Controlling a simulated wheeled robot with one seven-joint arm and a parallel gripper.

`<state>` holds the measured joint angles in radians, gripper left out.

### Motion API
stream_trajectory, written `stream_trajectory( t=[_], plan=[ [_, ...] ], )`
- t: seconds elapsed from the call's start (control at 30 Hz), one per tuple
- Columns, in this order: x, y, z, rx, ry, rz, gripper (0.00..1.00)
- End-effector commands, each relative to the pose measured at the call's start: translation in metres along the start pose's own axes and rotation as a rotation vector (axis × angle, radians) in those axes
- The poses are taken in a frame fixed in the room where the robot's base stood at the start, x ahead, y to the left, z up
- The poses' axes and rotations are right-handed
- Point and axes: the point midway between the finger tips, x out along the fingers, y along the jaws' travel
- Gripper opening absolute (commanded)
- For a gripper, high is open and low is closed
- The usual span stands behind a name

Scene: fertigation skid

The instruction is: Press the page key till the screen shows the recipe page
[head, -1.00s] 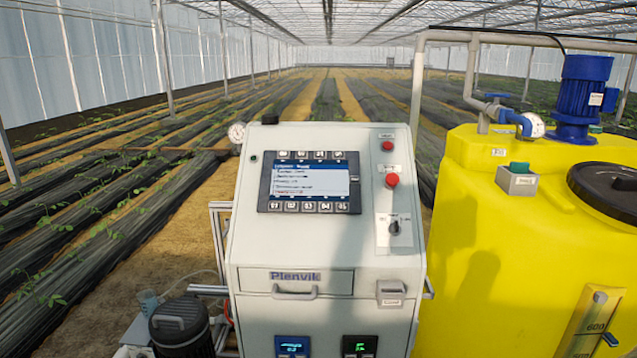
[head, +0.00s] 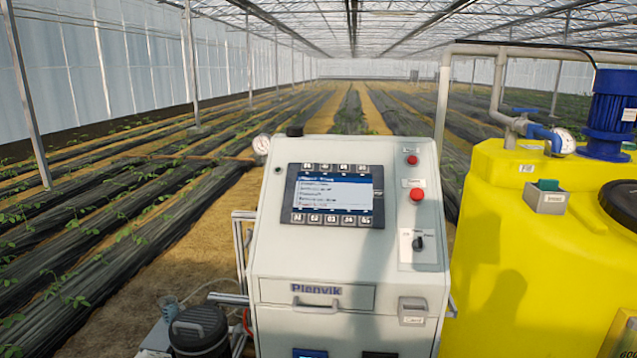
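I cannot tell which one is the page key. My gripper is not in view.
Two red buttons (head: 417,195) and a rotary switch (head: 418,243) sit right of the screen. A yellow tank (head: 520,270) with a blue motor (head: 610,115) stands close on the right. A dark canister (head: 198,330) stands at lower left. Crop rows stretch behind.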

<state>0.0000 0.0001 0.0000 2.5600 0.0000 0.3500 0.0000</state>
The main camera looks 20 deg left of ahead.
Motion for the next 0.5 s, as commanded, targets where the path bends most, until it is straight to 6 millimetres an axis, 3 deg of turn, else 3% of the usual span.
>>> stream_trajectory(
  t=[0.37, 0.5],
  plan=[
    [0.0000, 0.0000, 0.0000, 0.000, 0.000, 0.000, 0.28],
    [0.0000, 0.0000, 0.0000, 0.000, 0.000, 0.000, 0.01]
  ],
)
